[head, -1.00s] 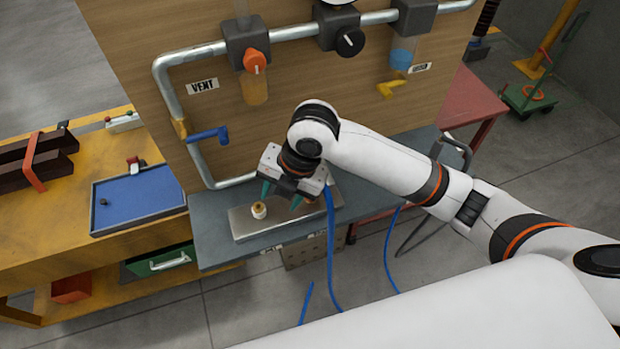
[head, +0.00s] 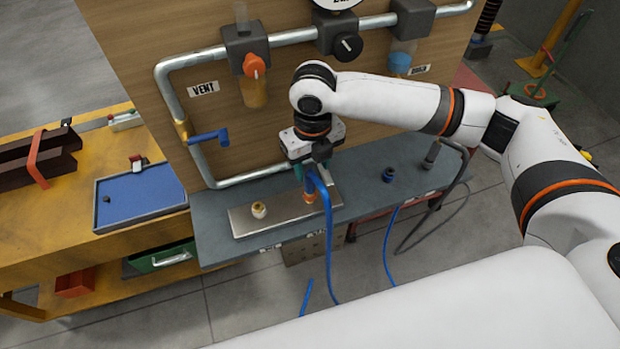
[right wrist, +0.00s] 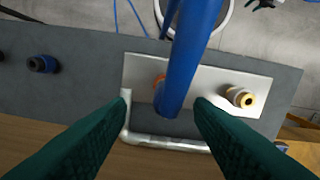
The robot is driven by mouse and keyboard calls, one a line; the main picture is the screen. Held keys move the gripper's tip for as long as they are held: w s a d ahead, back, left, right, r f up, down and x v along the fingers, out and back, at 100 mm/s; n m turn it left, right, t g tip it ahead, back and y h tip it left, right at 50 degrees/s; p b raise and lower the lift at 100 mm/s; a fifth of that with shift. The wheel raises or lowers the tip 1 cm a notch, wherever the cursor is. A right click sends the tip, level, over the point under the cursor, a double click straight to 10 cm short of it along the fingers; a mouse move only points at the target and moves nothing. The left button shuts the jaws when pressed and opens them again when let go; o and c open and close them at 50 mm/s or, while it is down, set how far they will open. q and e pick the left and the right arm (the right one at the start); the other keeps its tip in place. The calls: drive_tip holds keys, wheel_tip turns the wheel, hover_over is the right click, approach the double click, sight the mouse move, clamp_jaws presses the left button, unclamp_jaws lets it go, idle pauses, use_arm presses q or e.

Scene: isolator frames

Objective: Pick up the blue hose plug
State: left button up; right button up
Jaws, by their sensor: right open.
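The blue hose plug (right wrist: 185,60) is a thick blue cylinder at the upper end of a blue hose (head: 328,240). In the right wrist view it stands large between my two dark green fingers, with a gap on each side. Its lower end appears by an orange-collared fitting (head: 309,197) on the metal plate (head: 245,222); whether it sits in that fitting I cannot tell. My right gripper (head: 312,176) is open around the plug, above the plate, and partly hides it in the head view. My left gripper is not in view.
A cream-and-brass fitting (head: 259,210) stands left on the plate. A dark blue fitting (head: 389,174) stands on the grey bench (head: 360,170) to the right. Behind rises a wooden panel (head: 150,60) with pipes and a blue-handled valve (head: 209,137). The blue hose hangs over the bench's front edge.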

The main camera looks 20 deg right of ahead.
sight(310, 174)
drive_tip(key=shift+s+a+f+p, duration=0.15)
drive_tip(key=shift+f+p, duration=0.15)
drive_tip(key=shift+f, duration=0.3)
wheel_tip(310, 174, down, 4)
drive_tip(key=shift+a+r+p, duration=0.15)
drive_tip(key=shift+r+p, duration=0.05)
drive_tip(key=shift+p, duration=0.4)
drive_tip(key=shift+f, duration=0.4)
drive_tip(key=shift+c, duration=0.3)
clamp_jaws()
drive_tip(key=shift+r, duration=0.1)
wheel_tip(310, 174, up, 10)
drive_tip(key=shift+f+b, duration=0.1)
drive_tip(key=shift+b, duration=0.95)
